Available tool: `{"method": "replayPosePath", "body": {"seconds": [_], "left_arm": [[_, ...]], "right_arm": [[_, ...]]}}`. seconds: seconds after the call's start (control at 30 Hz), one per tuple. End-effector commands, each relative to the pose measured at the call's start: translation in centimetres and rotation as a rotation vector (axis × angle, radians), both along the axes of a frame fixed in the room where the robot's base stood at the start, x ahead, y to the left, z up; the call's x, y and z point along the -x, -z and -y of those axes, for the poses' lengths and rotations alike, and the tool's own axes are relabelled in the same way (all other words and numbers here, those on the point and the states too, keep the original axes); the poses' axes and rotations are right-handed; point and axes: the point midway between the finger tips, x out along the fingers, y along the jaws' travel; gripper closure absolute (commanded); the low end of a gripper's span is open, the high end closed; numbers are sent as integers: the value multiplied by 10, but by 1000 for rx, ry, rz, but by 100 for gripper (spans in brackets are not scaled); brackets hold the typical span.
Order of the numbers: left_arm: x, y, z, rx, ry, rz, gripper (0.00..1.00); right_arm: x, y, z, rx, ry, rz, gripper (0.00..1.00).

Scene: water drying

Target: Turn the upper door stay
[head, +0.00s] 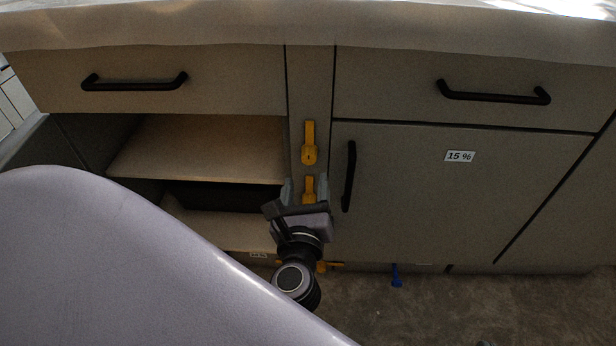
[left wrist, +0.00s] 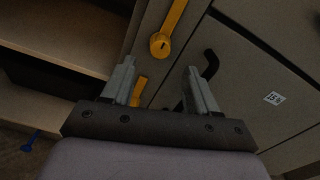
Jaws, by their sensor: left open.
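The upper door stay (head: 309,143) is a yellow bar with a round lower end, upright on the post between the open shelves and the closed door. It also shows in the left wrist view (left wrist: 161,44), just beyond the fingertips. A second yellow stay (head: 308,188) sits below it on the same post, partly hidden by my gripper; part of it shows in the left wrist view (left wrist: 138,90). My left gripper (head: 304,190) is open, its fingers either side of the lower stay in the head view and below the upper stay. My right gripper is not in view.
The closed door (head: 430,215) with a black vertical handle (head: 349,176) is right of the post. Drawers with black handles (head: 134,82) are above. Open shelves (head: 200,145) are left. More yellow pieces (head: 328,266) and a blue stay (head: 397,275) are near the floor.

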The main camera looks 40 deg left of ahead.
Motion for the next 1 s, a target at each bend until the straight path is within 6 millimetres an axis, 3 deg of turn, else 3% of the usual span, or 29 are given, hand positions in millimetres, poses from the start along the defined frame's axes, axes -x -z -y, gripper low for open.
{"method": "replayPosePath", "body": {"seconds": [0.17, 0.53, 0.93, 0.97, 1.0], "left_arm": [[-11, -2, -7, -40, -10, 2, 41], [-54, -1, -33, -35, -8, 0, 41], [-61, -2, -38, -33, -8, -1, 41], [-61, -2, -38, -33, -8, -1, 48], [-61, -2, -38, -33, -8, -1, 61]], "right_arm": [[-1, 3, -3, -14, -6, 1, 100], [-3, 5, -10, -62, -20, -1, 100], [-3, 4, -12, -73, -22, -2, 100], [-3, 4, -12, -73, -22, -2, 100], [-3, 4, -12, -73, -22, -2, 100]]}}
